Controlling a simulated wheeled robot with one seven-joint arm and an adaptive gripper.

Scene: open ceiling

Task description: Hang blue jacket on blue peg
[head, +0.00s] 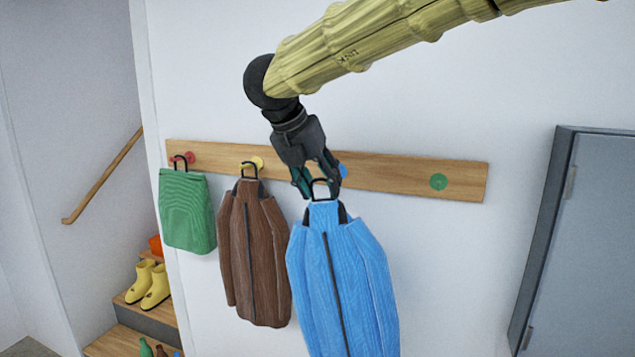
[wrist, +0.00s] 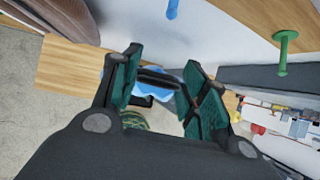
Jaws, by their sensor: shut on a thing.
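The blue jacket (head: 345,270) hangs upright from my gripper (head: 318,186) by the black loop at its collar. In the wrist view my gripper (wrist: 160,90) has its green-padded fingers at the dark loop, with a little of the blue jacket (wrist: 137,92) showing beyond. The blue peg (head: 343,171) is on the wooden rail just behind and right of the fingers, partly hidden by them in the head view. In the wrist view the blue peg (wrist: 172,9) is at the top edge, bare and apart from the loop.
The wooden rail (head: 410,170) also has a bare green peg (head: 438,181). A brown jacket (head: 252,250) hangs on the yellow peg (head: 257,162) and a green bag (head: 187,212) on the red peg (head: 189,157), left of the blue jacket. A grey door (head: 590,240) stands right.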

